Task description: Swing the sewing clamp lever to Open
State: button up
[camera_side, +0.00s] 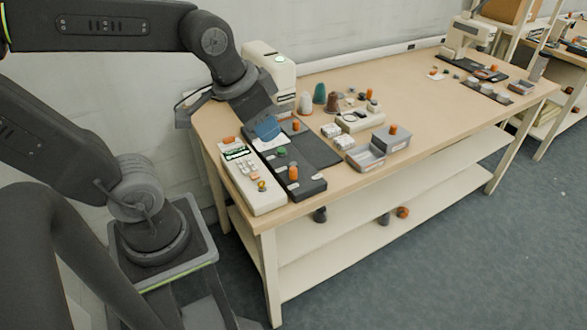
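A cream sewing machine (272,66) stands at the near left end of the table, partly hidden behind my wrist. A black fixture (312,186) lies in front of it, with a green knob (281,151) and an upright orange piece (293,173) on it. I cannot tell which part is the clamp lever, nor its position. My gripper (255,113) is over the work area by the machine, close to a blue patch (267,129). Its fingers are too small and dark to make out, so touching or apart cannot be told.
A white control box (262,197) with small buttons lies along the table's left edge. Thread cones (333,101), a grey bin (365,157) and small white boxes stand right of the fixture. The tabletop (400,82) is clear farther back. A second sewing machine (466,37) stands at the far end.

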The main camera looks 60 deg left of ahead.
jog(key=o, duration=0.4)
jog(key=w+a+f, duration=0.1)
jog(key=w, duration=0.1)
jog(key=w+a+f+m+g, duration=0.1)
jog(key=w+a, duration=0.1)
jog(key=w+a+f+g, duration=0.1)
jog(key=w+a, duration=0.1)
jog(key=w, duration=0.1)
jog(key=shift+w+f+m, duration=0.1)
jog(key=shift+f+m, duration=0.2)
jog(key=shift+f, duration=0.05)
jog(key=m+g, duration=0.2)
jog(key=g, duration=0.1)
send_over(294, 169)
notch_tip(294, 169, down, 7)
notch_tip(294, 169, down, 14)
jog(key=shift+a+f, duration=0.1)
jog(key=shift+c, duration=0.4)
grip_shut()
